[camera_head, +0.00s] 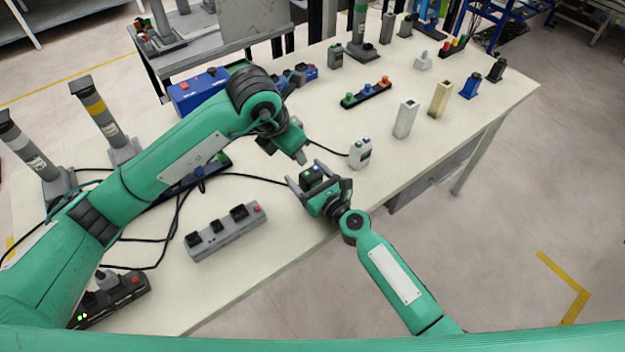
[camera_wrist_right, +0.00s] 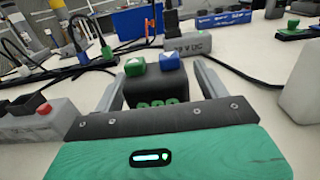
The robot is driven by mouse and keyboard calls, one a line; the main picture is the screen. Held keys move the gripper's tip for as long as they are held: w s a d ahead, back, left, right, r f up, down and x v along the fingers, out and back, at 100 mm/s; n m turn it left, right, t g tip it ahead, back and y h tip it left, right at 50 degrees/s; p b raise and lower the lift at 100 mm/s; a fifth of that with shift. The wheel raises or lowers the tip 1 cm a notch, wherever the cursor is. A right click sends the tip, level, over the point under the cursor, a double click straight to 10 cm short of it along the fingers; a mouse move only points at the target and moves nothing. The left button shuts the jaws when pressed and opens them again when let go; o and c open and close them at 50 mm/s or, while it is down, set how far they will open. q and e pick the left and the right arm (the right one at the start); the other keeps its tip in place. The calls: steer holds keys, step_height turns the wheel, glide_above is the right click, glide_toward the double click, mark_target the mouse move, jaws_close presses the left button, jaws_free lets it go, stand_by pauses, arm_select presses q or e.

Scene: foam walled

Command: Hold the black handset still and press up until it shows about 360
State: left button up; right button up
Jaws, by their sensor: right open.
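The black handset (camera_head: 309,179) stands near the table's front edge, with a green and a blue button on top. In the right wrist view the handset (camera_wrist_right: 150,92) shows its green button (camera_wrist_right: 135,66) and blue button (camera_wrist_right: 170,62). Green digits on its front are partly hidden by my gripper body, so I cannot read the number. My right gripper (camera_head: 318,180) is open, its fingers on either side of the handset, with gaps visible in the wrist view. My left gripper (camera_head: 302,156) is just above and behind the handset, apart from it; its jaw opening is unclear.
A white handset (camera_head: 361,155) stands right of the grippers. A grey power strip (camera_head: 225,232) lies to the left, and a black cable (camera_head: 250,177) runs towards the black handset. Blocks (camera_head: 405,120) and a button bar (camera_head: 366,93) stand farther back. The table front between strip and handset is clear.

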arm_select(q)
steer(key=shift+c, duration=0.3)
arm_select(e)
steer(key=c, duration=1.1)
arm_select(q)
jaws_close()
arm_select(e)
steer(key=shift+c, duration=0.2)
stand_by(0.4)
